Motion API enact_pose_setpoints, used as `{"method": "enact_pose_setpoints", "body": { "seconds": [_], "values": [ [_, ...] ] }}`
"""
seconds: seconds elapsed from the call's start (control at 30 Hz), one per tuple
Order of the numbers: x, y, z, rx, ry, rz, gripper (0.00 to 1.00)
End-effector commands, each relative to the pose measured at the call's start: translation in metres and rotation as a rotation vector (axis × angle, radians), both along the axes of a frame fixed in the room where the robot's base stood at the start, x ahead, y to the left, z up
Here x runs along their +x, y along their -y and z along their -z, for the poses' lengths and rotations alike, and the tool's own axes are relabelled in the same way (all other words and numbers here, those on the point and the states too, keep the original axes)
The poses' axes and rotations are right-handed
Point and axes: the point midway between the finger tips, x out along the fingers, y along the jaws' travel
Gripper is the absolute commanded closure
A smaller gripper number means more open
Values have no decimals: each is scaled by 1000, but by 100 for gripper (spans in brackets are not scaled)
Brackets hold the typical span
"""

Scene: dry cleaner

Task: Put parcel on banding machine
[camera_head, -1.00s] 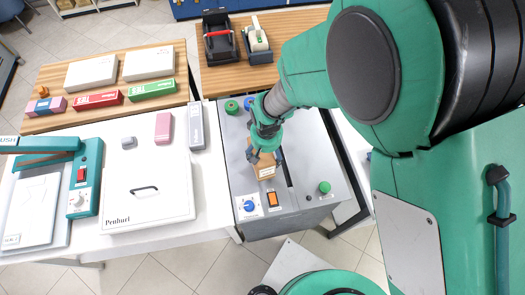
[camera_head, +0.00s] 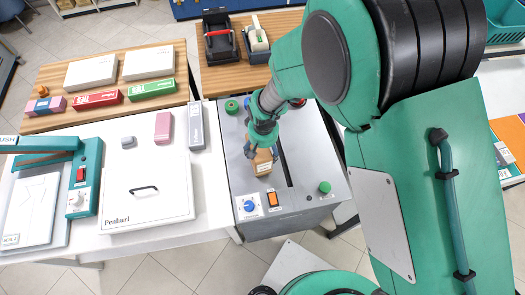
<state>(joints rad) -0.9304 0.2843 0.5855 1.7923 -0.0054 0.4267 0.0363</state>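The parcel (camera_head: 262,164) is a small brown box with a pale label, over the grey top of the banding machine (camera_head: 304,160). My gripper (camera_head: 264,153) is above it with its fingers on either side of the parcel's upper part. The fingers appear closed around it; the exact contact is small in view. The parcel is at or just above the machine's top, left of the dark slot; I cannot tell whether it touches. The machine has an orange switch (camera_head: 273,198), a blue knob (camera_head: 249,206) and a green button (camera_head: 324,187) near its front.
A white table left of the machine holds a white box (camera_head: 147,205), a teal sealing press (camera_head: 84,180) and small boxes. A wooden table behind holds a tape dispenser (camera_head: 257,42) and a black holder (camera_head: 219,40). The machine's right top is clear.

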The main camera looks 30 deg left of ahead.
Motion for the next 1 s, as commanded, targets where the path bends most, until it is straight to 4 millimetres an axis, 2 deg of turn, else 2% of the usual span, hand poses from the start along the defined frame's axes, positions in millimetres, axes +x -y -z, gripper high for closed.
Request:
{"method": "enact_pose_setpoints", "body": {
  "seconds": [0.1,0.53,0.57,0.63,1.0],
  "values": [
    [0,0,6,1,1,0,64],
    [0,-1,10,2,1,0,64],
    [0,0,10,1,1,0,20],
    [0,0,9,1,1,0,6],
    [0,0,8,1,1,0,5]
  ]
}}
